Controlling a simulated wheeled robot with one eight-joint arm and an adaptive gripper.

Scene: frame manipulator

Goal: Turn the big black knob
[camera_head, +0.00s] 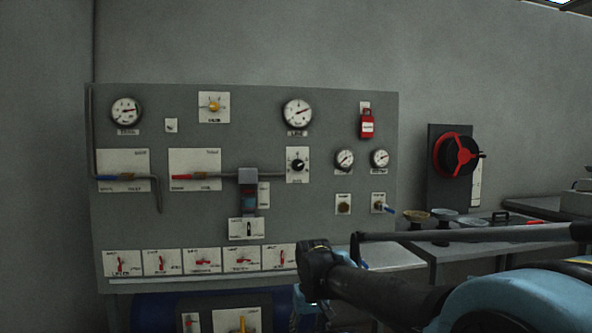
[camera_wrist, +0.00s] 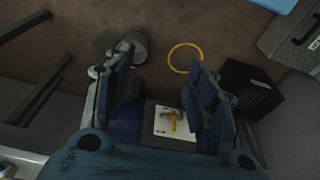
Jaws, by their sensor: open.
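A round black knob (camera_head: 297,165) sits on a white plate at the right middle of the grey panel (camera_head: 225,115) in the head view. A smaller black handle (camera_head: 248,230) stands on a white plate lower on the panel. My gripper (camera_wrist: 163,85) is open in the wrist view, with its two blue fingers apart and nothing between them. The knob does not show in the wrist view.
The panel carries gauges, a row of red switches (camera_head: 202,260), a red lock (camera_head: 367,124) and a pipe. The wrist view shows a yellow ring (camera_wrist: 186,57) and a black box (camera_wrist: 252,88).

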